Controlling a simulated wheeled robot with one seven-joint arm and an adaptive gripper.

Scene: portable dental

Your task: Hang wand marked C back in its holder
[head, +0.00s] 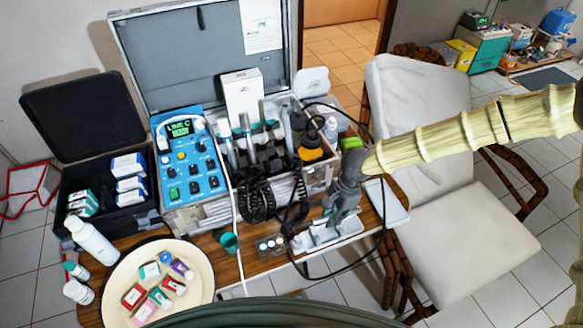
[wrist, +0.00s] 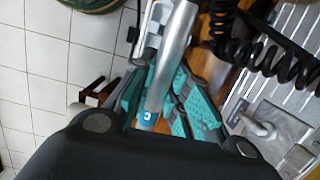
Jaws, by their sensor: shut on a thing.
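My gripper (head: 336,212) is low over the right part of the table, in front of the open case. In the wrist view its teal finger pads (wrist: 165,100) are closed around a silver wand (wrist: 172,60) with a teal collar. The blue control panel (head: 188,165) has a green display that appears to read LINE C. Holder letters are too small to read.
Black coiled hoses (head: 256,200) hang at the case front, and a loose black cable loops near my gripper. A white stand (head: 325,236) is below it. A cream round tray (head: 120,285) with small boxes is at front left. A white chair (head: 440,190) stands at right.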

